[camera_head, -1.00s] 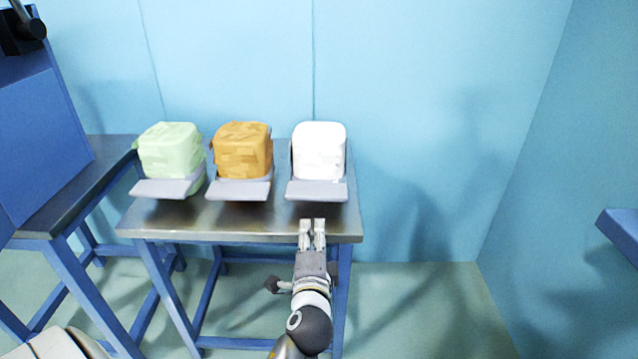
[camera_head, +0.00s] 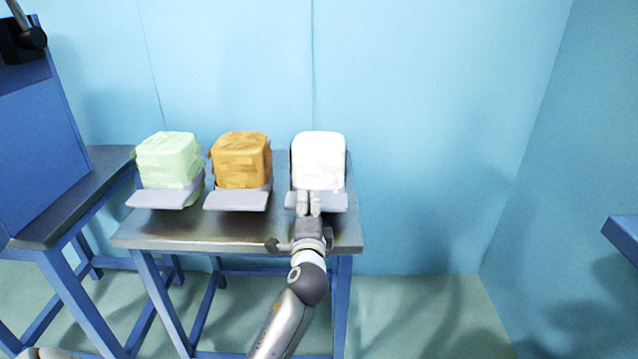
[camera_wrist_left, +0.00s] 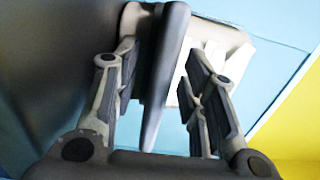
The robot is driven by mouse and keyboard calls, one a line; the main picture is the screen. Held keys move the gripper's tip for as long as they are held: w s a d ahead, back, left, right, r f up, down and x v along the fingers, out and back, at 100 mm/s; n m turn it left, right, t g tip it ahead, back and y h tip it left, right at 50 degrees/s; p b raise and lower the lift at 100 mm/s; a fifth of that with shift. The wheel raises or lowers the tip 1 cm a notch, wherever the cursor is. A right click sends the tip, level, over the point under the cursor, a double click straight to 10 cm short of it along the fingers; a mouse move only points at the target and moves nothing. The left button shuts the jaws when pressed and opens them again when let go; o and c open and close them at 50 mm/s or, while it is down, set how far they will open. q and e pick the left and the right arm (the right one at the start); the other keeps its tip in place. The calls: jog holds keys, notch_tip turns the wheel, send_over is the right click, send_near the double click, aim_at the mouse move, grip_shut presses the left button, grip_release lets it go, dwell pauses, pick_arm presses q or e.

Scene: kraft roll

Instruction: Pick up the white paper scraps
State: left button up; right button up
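The white paper scraps (camera_head: 318,158) form a rounded block in a grey holder with a flat front lip (camera_head: 333,201), at the right of the metal table. They also show in the left wrist view (camera_wrist_left: 212,50), behind the fingers. My left gripper (camera_head: 309,202) is at this lip, in front of the white block. In the left wrist view, my left gripper's fingers (camera_wrist_left: 168,95) are apart, with the grey lip (camera_wrist_left: 160,85) seen edge-on between them. I cannot tell whether either finger touches it. My right gripper is not in view.
Green scraps (camera_head: 168,160) and orange-brown scraps (camera_head: 241,160) sit in similar grey holders to the left on the metal table (camera_head: 230,230). Another table with a blue machine (camera_head: 40,140) stands further left. A blue ledge (camera_head: 624,238) juts in at right. Blue walls enclose the back.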

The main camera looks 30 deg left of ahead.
pick_arm(q)
jog(key=shift+w+a, duration=0.1)
grip_shut()
jog(key=shift+r, duration=0.2)
dwell(0.3)
